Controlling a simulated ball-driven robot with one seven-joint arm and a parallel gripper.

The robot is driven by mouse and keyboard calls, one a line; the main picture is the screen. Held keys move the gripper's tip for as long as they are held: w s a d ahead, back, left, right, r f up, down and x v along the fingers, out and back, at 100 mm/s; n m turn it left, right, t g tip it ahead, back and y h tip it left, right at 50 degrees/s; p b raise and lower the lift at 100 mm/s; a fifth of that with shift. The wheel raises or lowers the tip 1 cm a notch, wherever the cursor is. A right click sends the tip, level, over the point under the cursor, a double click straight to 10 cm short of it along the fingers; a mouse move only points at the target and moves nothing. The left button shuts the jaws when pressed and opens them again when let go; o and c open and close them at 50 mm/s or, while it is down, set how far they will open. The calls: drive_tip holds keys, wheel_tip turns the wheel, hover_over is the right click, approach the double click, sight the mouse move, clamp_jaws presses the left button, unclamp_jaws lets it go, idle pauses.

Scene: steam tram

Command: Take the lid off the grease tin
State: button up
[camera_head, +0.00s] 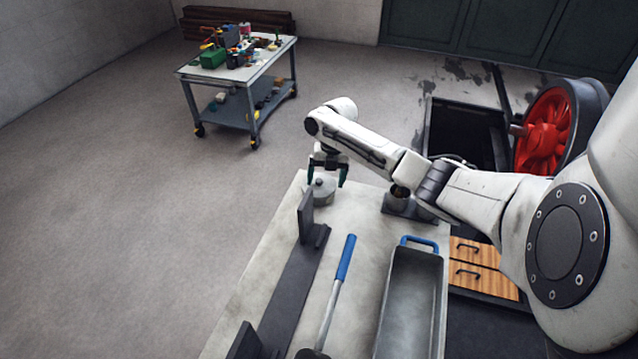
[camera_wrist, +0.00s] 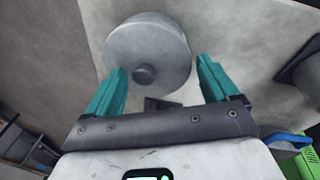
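The grease tin (camera_head: 319,198) is a round grey tin at the far end of the pale bench top. My gripper (camera_head: 325,178) points down over the tin. In the wrist view its two teal fingers (camera_wrist: 160,80) are wide apart, with the knob between their lines and nothing held. The tin's side is mostly hidden in the wrist view.
A dark upright bracket (camera_head: 306,215) stands close in front of the tin. A blue-handled tool (camera_head: 346,258) and a grey tray (camera_head: 411,305) with a blue handle lie on the bench (camera_head: 262,270). A dark-based fitting (camera_head: 398,203) stands to the right. A cluttered cart (camera_head: 238,80) is farther back.

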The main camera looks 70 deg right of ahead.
drive_tip(key=c, duration=0.7)
drive_tip(key=shift+c, duration=0.4)
drive_tip(key=shift+r, duration=0.15)
